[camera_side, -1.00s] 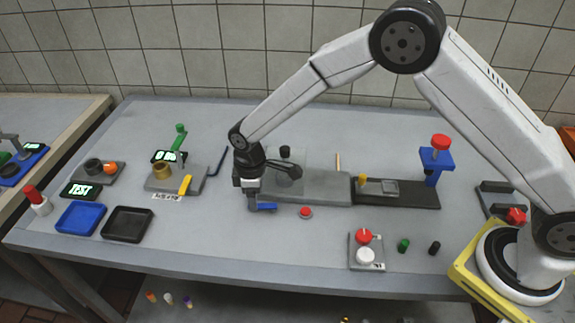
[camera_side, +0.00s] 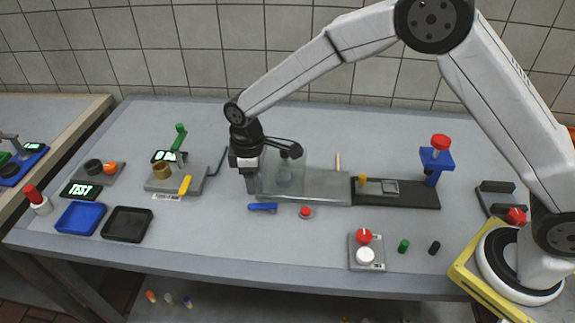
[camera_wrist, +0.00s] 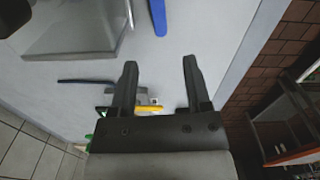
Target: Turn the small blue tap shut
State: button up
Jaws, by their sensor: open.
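The small blue tap (camera_side: 263,207) shows as a blue handle at the front left foot of the grey station in the side view, lying roughly left to right. Its end also shows at the top of the wrist view (camera_wrist: 158,14), beyond my fingertips and apart from them. My gripper (camera_side: 250,187) is above and slightly behind the tap in the side view. In the wrist view my gripper (camera_wrist: 159,66) has its two fingers apart with nothing between them.
A clear box (camera_side: 290,172) stands close right of my gripper. A red button (camera_side: 305,212) lies right of the tap. A yellow-handled station (camera_side: 185,185) and the blue (camera_side: 80,217) and black (camera_side: 127,224) trays are to the left.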

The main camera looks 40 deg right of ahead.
aim_at(255, 206)
jog(key=shift+w+a, duration=0.1)
jog(key=shift+w+a+f+g+h, duration=0.1)
jog(key=shift+w+a+g+h, duration=0.45)
jog(key=shift+a+g+h, duration=0.25)
jog(key=shift+w+a+f+g+h, duration=0.1)
jog(key=shift+w+a+g+h, duration=0.5)
jog(key=shift+h, duration=0.3)
jog(key=shift+s+f, duration=0.1)
jog(key=shift+x, duration=3.8)
grip_shut()
